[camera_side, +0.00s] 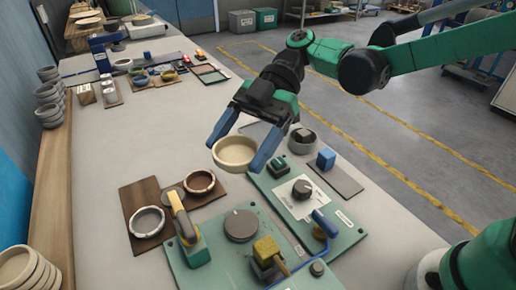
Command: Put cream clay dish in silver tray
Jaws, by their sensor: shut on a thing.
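The cream clay dish (234,149) is a shallow round bowl held between the blue fingers of my gripper (235,157). My gripper is shut on it, one finger at each side, and the dish looks roughly level above the pale worktop. A flat, grey-edged shape lies partly hidden behind the right finger; I cannot tell whether it is the silver tray. A silver-rimmed round dish (148,222) sits on a brown board at the lower left of my gripper.
Green panels with knobs and handles (241,225) fill the near worktop. A dark bowl (301,140) and a blue block (326,159) stand to the right. Stacked cups (48,100) line the left edge. The worktop left of my gripper is mostly clear.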

